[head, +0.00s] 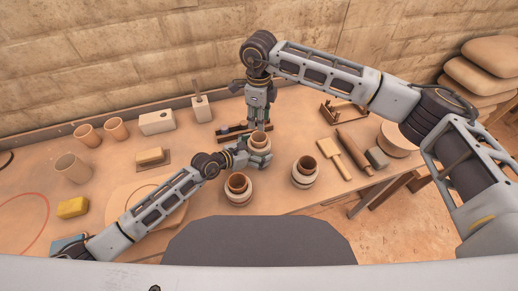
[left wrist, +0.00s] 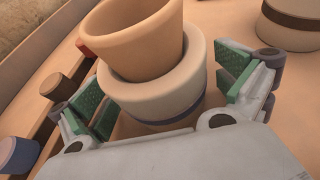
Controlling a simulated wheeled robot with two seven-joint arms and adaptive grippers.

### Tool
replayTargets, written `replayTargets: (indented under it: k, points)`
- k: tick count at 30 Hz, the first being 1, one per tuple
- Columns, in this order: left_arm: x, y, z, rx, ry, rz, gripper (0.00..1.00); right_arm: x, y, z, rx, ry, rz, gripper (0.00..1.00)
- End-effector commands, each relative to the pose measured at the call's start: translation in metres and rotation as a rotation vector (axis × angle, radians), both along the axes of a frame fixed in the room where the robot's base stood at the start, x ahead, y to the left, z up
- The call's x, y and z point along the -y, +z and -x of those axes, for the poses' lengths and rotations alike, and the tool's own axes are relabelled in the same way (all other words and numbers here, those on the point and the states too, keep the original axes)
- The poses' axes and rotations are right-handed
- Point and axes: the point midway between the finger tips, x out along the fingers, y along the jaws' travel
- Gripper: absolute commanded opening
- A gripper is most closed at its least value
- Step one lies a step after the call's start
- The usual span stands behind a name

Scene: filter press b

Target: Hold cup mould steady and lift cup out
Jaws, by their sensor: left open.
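A clay-coloured cup (head: 259,139) stands in a pale cup mould (left wrist: 155,95) near the middle of the table. In the left wrist view the cup (left wrist: 140,45) rises well above the mould's rim and leans slightly; its top is cut off. My left gripper (head: 256,154) is open, its green-padded jaws on either side of the mould. In the left wrist view a gap shows at the right jaw; the left jaw is close to the mould. My right gripper (head: 258,118) points down just above and behind the cup. Its fingertips are too small to read.
Two more moulds with cups, one at the front (head: 239,188) and one to the right (head: 304,170), stand near my left gripper. A dark wooden rack (head: 234,131) lies close behind it. A paddle (head: 334,157) and rolling pin (head: 354,152) lie right.

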Motion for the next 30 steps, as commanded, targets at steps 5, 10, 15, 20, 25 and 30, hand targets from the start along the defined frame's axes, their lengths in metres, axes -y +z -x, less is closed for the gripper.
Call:
replayTargets:
  k: [5,10,15,20,25,30]
  points:
    - [0.0040,-0.0018,-0.0029,0.000,0.000,0.000,1.00,0.0000,0.0000,0.0000,0.000,0.000,0.000,0.36]
    - [0.0043,-0.0020,-0.0030,0.001,0.000,-0.001,1.00,0.0000,0.0000,0.0000,0.000,0.000,0.000,0.36]
    - [0.0041,-0.0020,-0.0029,0.001,0.000,-0.001,0.91,0.0000,0.0000,0.0000,0.000,0.000,0.000,0.36]
    - [0.0041,-0.0019,-0.0028,0.001,0.000,-0.001,0.70,0.0000,0.0000,0.0000,0.000,0.000,0.000,0.36]
    - [0.0040,-0.0020,-0.0028,0.001,0.000,-0.001,0.49,0.0000,0.0000,0.0000,0.000,0.000,0.000,0.36]
    - [0.0039,-0.0020,-0.0028,0.001,0.000,-0.001,0.41,0.0000,0.0000,0.0000,0.000,0.000,0.000,0.36]
